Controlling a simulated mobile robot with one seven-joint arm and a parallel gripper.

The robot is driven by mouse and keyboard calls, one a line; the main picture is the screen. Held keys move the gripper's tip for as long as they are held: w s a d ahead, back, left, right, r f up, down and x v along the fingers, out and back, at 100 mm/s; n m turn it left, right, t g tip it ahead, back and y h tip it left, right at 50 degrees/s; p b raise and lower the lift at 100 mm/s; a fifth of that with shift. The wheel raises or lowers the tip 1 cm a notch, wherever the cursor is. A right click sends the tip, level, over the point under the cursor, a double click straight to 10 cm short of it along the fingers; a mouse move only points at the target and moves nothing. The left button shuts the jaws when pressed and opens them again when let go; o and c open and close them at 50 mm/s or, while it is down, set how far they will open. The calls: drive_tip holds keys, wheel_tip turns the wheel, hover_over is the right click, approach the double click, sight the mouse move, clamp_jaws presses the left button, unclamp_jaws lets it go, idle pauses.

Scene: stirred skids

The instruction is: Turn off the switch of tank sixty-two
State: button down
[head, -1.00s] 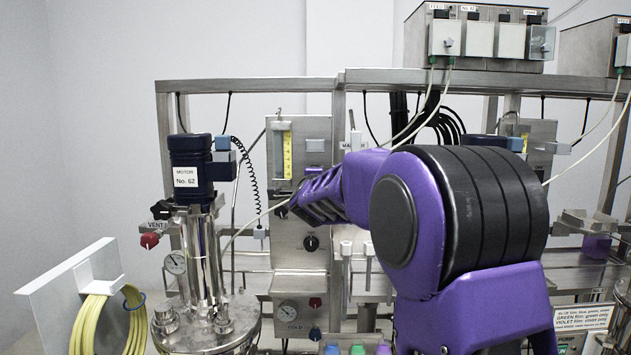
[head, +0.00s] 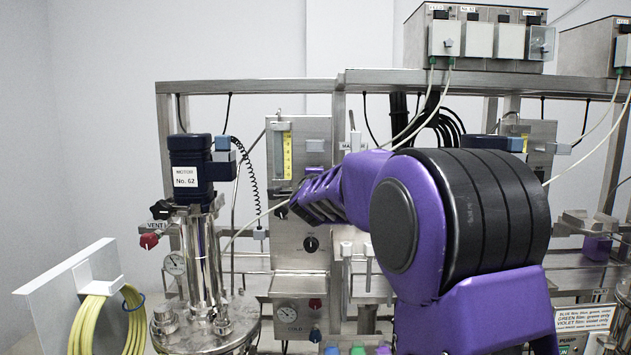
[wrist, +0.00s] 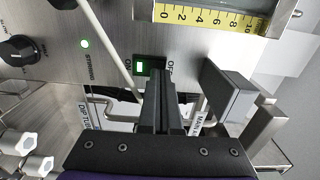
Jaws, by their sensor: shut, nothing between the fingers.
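The motor marked No. 62 (head: 188,172) stands on the steel tank (head: 208,262) at the left of the head view. The control panel (head: 302,262) is behind it and to its right. In the wrist view a small switch (wrist: 141,66) between ON and OFF labels shows a lit green face. My gripper (wrist: 160,74) is shut and empty. Its fingertips are at the OFF side of the switch and cover part of it; I cannot tell whether they touch. In the head view my arm hides the switch.
A green lamp (wrist: 85,44) marked STIRRING is lit beside a black knob (wrist: 17,50). A yellow scale (wrist: 205,17) and a grey block (wrist: 229,88) are close to my fingers. A pale cable (wrist: 104,45) crosses the panel.

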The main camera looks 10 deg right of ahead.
drive_tip(key=shift+w, duration=0.1)
drive_tip(key=shift+w+d, duration=0.1)
drive_tip(key=shift+w, duration=0.45)
drive_tip(key=shift+s+b, duration=0.3)
drive_tip(key=shift+s, duration=0.4)
drive_tip(key=s+a+b, duration=0.1)
drive_tip(key=s+b, duration=0.1)
drive_tip(key=s, duration=0.4)
drive_tip(key=shift+s+a, duration=0.3)
drive_tip(key=shift+s, duration=0.1)
